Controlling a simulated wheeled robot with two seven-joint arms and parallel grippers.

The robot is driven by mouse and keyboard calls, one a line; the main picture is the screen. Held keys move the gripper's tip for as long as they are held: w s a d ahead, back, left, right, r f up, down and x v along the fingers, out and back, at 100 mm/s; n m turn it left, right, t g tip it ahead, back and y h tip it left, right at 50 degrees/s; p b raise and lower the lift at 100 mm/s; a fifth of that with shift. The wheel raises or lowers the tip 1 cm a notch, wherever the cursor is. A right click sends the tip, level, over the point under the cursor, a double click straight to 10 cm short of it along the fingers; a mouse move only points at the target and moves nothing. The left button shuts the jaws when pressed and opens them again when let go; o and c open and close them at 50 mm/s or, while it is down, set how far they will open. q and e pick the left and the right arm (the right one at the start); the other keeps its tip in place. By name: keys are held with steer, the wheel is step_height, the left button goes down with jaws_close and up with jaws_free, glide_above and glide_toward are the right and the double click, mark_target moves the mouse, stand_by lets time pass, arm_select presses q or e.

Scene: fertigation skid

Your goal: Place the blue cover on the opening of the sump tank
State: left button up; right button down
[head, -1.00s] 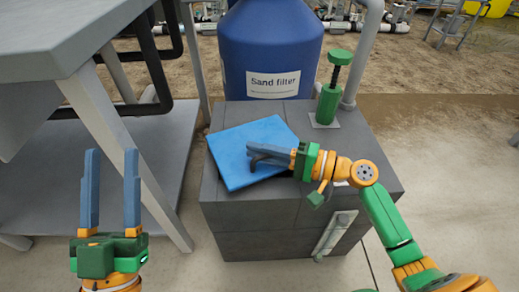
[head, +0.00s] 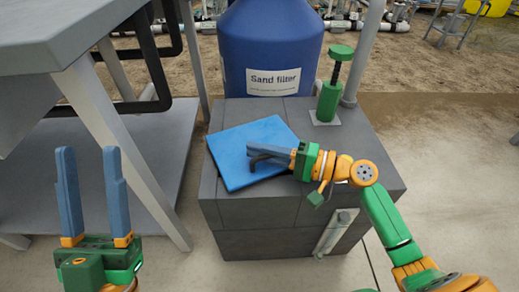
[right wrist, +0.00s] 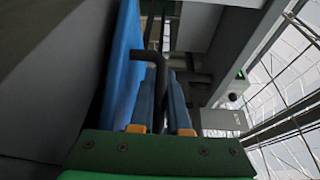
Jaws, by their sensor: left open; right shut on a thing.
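The blue cover (head: 228,146) is a flat square plate on the grey sump tank (head: 275,214), turned slightly, with its left corner near the tank's left edge. The tank's opening is not visible; I cannot tell how the cover sits against it. My right gripper (head: 252,152) is over the cover's right half, shut on its dark handle. In the right wrist view, the bent handle (right wrist: 152,54) passes between the blue fingers, and the cover (right wrist: 122,70) stands close on their left. My left gripper (head: 88,152) is open and empty, left of the tank, pointing up the picture.
A green screw-like fitting (head: 328,104) stands on the tank's back right. The blue sand filter (head: 272,45) is directly behind. A grey table (head: 70,40) with a lower shelf stands at left, near my left gripper. The floor at right is free.

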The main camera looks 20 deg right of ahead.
steer(key=shift+f, duration=0.25)
steer(key=c, duration=0.8)
jaws_free()
